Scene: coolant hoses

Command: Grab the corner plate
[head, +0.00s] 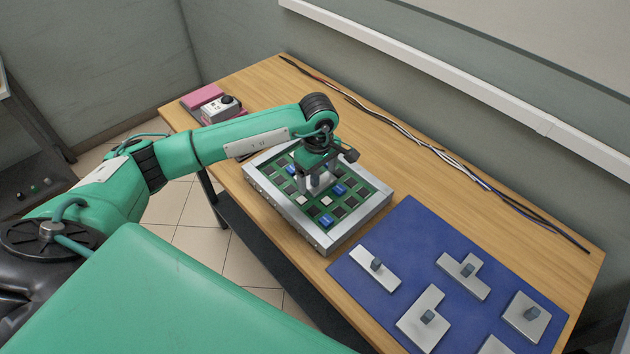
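Several grey metal plates with small upright blue-grey grips lie on a blue mat (400,232). The plate that looks L-shaped, a corner plate (415,333), lies near the mat's front edge. My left gripper (315,188) points down over the grid board (380,208), at the upper left of the mat and well apart from the corner plate. Its fingers are small and partly hidden by the wrist, so I cannot tell whether they are apart or hold something. My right gripper is not in view.
The mat also holds a straight plate (383,277), a T-like plate (473,283), a square plate (520,328) and one cut off by the frame. Blue and white tiles sit on the board. Cables (430,148) run along the wall. A control box (222,109) stands at the far left.

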